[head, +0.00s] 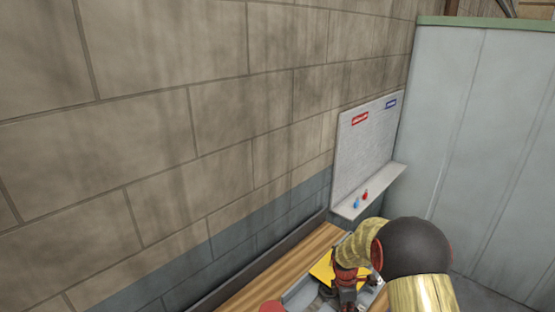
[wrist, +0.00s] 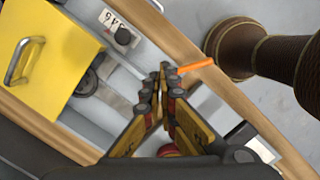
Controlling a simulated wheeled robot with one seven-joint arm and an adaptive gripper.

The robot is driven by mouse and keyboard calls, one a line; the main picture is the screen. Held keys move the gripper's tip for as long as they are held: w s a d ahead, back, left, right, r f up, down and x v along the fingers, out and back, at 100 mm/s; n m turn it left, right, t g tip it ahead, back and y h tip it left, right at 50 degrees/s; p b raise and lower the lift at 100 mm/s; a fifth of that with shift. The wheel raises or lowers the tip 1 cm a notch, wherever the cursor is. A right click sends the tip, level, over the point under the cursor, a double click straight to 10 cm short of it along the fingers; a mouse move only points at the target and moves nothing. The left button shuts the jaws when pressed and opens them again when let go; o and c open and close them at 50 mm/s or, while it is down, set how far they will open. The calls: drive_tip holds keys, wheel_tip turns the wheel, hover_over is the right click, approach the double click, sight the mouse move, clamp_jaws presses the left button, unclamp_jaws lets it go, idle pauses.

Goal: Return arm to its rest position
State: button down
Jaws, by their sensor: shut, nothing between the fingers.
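My gripper (wrist: 164,72) is shut and empty in the wrist view, its dark fingertips together above a grey tray area. In the head view my gripper (head: 347,296) is small and partly hidden, low in the picture over the table, with my arm bent at its right. The wooden runout table (head: 243,290) runs along the wall. A yellow panel or drawer with a metal handle (wrist: 55,55) lies left of the fingers; its yellow surface also shows in the head view (head: 321,269). A thin orange piece (wrist: 195,66) shows just right of the fingertips, apparently beyond them.
A block wall (head: 150,130) stands behind the table. A board (head: 366,140) has a ledge (head: 385,182) with small blue and red items. A pale partition (head: 475,150) stands at right.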

drive_tip(key=s+a+r+m+t+b, duration=0.1)
drive_tip(key=s+r+m+b, duration=0.3)
drive_tip(key=s, duration=0.6)
drive_tip(key=s+a+r+m+t+y+b, duration=0.1)
drive_tip(key=s+a+r+m+t+b, duration=0.1)
drive_tip(key=s+r+m+b, duration=0.3)
drive_tip(key=s+a+r+m+t+b, duration=0.2)
drive_tip(key=s+r+m+b, duration=0.2)
drive_tip(key=s+m+b, duration=0.4)
drive_tip(key=s+b, duration=0.5)
drive_tip(key=s, duration=0.3)
drive_tip(key=shift+s+a+r+m+t+y, duration=0.2)
drive_tip(key=shift+s+r+m+t+y, duration=0.1)
drive_tip(key=shift+s+m+y, duration=0.1)
